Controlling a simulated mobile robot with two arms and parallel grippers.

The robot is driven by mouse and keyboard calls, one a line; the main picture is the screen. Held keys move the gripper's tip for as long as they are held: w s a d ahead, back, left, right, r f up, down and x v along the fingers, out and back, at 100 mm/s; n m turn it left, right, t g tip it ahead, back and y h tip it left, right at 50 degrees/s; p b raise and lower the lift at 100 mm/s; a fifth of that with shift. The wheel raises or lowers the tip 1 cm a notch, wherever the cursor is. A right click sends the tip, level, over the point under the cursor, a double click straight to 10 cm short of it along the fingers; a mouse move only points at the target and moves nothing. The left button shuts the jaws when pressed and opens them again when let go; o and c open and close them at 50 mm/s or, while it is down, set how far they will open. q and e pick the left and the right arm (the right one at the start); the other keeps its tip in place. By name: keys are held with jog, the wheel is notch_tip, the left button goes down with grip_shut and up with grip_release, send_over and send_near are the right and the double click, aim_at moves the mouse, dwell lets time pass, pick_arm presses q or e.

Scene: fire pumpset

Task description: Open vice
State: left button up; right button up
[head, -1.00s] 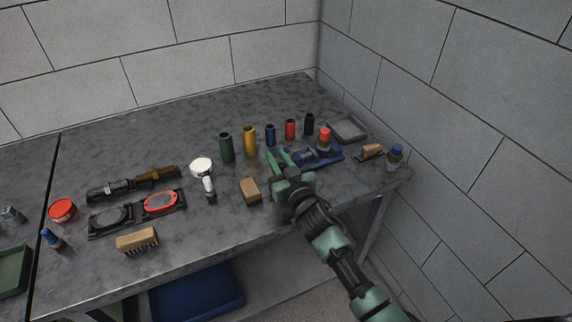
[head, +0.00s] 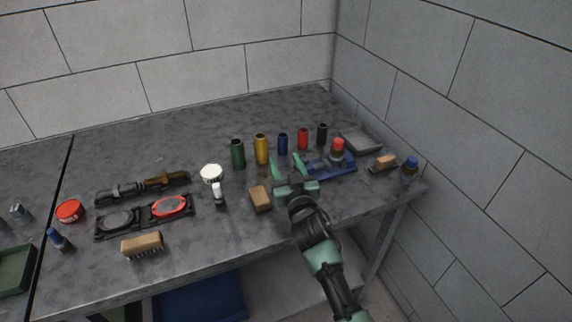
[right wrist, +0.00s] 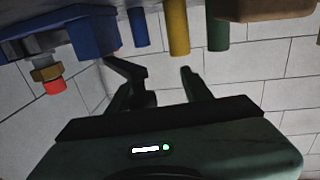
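The blue vice (head: 345,169) lies on the grey bench near its right end. It also shows upside down at the upper left of the right wrist view (right wrist: 92,32). A red-topped fitting (head: 338,146) stands at the vice; I cannot tell whether the jaws grip it. How far the jaws are apart is unclear. My right gripper (head: 289,168) is just left of the vice, its fingers spread and pointing across the bench. In the right wrist view the gripper (right wrist: 160,80) is open with nothing between its fingers. My left gripper is not in view.
Green (head: 238,154), yellow (head: 261,149), blue, red and black tubes stand in a row behind. A grey tray (head: 361,142) and a small brush (head: 383,163) are right of the vice. The back of the bench is clear.

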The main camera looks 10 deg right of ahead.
jog(key=shift+a, duration=0.1)
jog(key=shift+s+f, duration=0.1)
jog(key=shift+s, duration=0.2)
jog(key=s, duration=0.6)
jog(key=shift+d+f+b, duration=0.15)
jog(key=shift+d+b, duration=0.15)
jog(key=shift+b, duration=0.05)
jog(key=shift+s+r, duration=0.25)
jog(key=shift+s, duration=0.5)
jog(key=shift+s+d+p, duration=0.25)
jog(key=shift+s, duration=0.45)
jog(key=shift+s+d+p, duration=0.2)
jog(key=shift+s+p, duration=0.05)
jog(key=shift+s, duration=0.4)
jog(key=shift+s+d+p, duration=0.25)
jog(key=shift+s+d, duration=0.1)
jog(key=shift+s, duration=0.6)
jog(key=shift+s+d+p, duration=0.2)
jog(key=shift+s+d, duration=0.15)
jog(key=shift+s, duration=0.55)
jog(key=shift+s+d+p, duration=0.25)
jog(key=shift+s+d, duration=0.1)
jog(key=shift+s, duration=0.6)
